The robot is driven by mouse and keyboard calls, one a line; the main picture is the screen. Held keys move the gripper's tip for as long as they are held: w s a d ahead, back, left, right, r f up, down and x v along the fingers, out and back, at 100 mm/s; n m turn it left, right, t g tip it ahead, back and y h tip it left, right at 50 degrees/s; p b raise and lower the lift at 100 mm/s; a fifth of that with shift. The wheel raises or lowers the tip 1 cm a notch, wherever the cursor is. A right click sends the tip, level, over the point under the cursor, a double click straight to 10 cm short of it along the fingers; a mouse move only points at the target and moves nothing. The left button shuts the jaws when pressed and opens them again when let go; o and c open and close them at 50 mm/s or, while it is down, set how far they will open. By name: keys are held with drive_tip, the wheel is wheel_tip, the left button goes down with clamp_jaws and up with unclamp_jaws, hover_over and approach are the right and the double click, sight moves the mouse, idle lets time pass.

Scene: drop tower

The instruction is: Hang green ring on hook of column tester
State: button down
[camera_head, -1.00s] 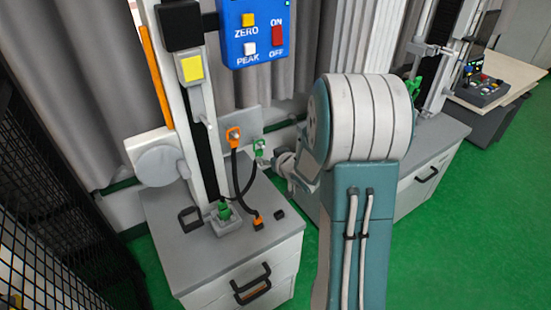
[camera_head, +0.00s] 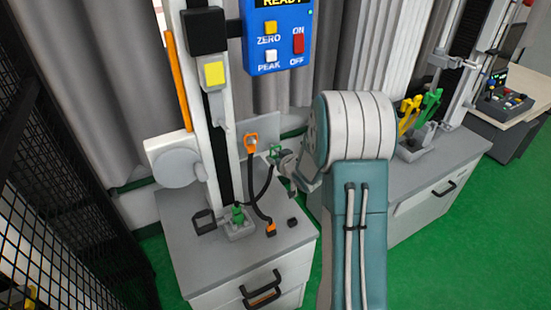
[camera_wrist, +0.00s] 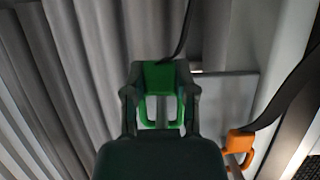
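The green ring (camera_head: 276,152) is at the right edge of the grey plate beside the column tester, with a black cable running from it. My gripper (camera_head: 281,156) reaches it from the right. In the wrist view the green ring (camera_wrist: 159,78) lies between the fingertips of my gripper (camera_wrist: 160,92), which appear closed on its sides. I cannot tell whether the ring still touches the plate. The column tester's small hook (camera_head: 224,125) hangs below the yellow-marked block (camera_head: 214,74), left of and higher than the ring. A green fitting (camera_head: 238,215) stands on the tester's base.
An orange ring (camera_head: 251,142) with its cable hangs on the grey plate (camera_head: 268,131), close left of my gripper; it also shows in the wrist view (camera_wrist: 238,143). A blue control box (camera_head: 277,38) is above. A black mesh fence (camera_head: 50,190) stands at left. A second tester is at right.

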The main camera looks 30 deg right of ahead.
drive_tip(key=c, duration=1.1)
unclamp_jaws()
drive_tip(key=shift+o, duration=0.2)
drive_tip(key=shift+r, duration=0.45)
drive_tip(key=shift+s, duration=0.1)
drive_tip(key=shift+s+d, duration=0.1)
drive_tip(key=shift+s, duration=2.7)
